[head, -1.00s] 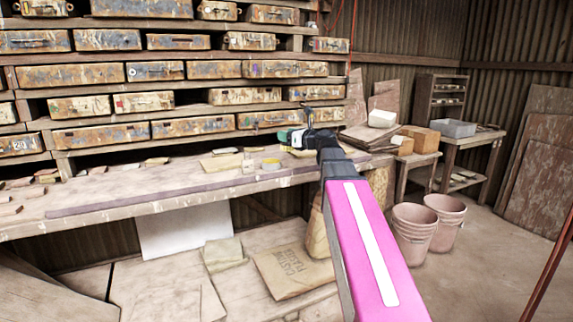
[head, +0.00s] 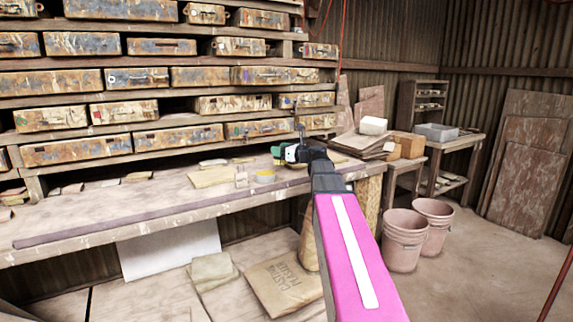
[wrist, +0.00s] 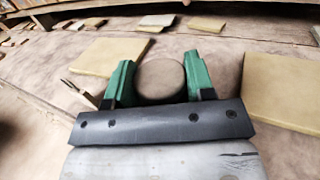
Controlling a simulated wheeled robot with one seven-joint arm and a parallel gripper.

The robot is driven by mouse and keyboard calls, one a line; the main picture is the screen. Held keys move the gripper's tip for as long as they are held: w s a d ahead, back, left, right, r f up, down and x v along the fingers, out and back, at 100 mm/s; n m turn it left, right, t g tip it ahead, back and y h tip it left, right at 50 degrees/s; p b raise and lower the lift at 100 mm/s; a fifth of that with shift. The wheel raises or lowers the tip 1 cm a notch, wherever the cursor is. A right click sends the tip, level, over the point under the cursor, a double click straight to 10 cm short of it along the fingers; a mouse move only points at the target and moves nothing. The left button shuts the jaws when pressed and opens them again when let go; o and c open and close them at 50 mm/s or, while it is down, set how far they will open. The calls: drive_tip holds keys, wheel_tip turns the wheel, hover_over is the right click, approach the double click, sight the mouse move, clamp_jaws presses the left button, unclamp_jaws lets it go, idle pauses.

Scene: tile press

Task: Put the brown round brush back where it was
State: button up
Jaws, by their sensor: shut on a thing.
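My gripper (wrist: 159,80) has two green fingers shut on a brown round thing, seen in the wrist view as a smooth disc; I take it to be the brown round brush (wrist: 160,79). Its bristles or underside are hidden. In the head view my gripper (head: 280,153) is above the right part of the long workbench (head: 110,222), near the drawer rack. The brush is too small to make out there. The gap between brush and bench is hard to judge.
Flat yellowish slabs (wrist: 100,57) lie on the bench left of my gripper, and another slab (wrist: 285,92) lies right. A rack of worn drawers (head: 165,75) rises behind. Pink buckets (head: 403,240) stand on the floor right.

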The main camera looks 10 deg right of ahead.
drive_tip(key=shift+w+d+f, duration=0.25)
drive_tip(key=shift+d+f, duration=0.3)
drive_tip(key=shift+f, duration=0.45)
drive_tip(key=shift+w+d+f, duration=0.25)
drive_tip(key=shift+d+f, duration=0.25)
drive_tip(key=shift+f, duration=0.55)
drive_tip(key=shift+w+d+f, duration=0.25)
drive_tip(key=shift+d+f, duration=0.3)
drive_tip(key=shift+f, duration=0.45)
drive_tip(key=shift+f, duration=0.1)
drive_tip(key=o, duration=1.1)
drive_tip(key=v, duration=1.2)
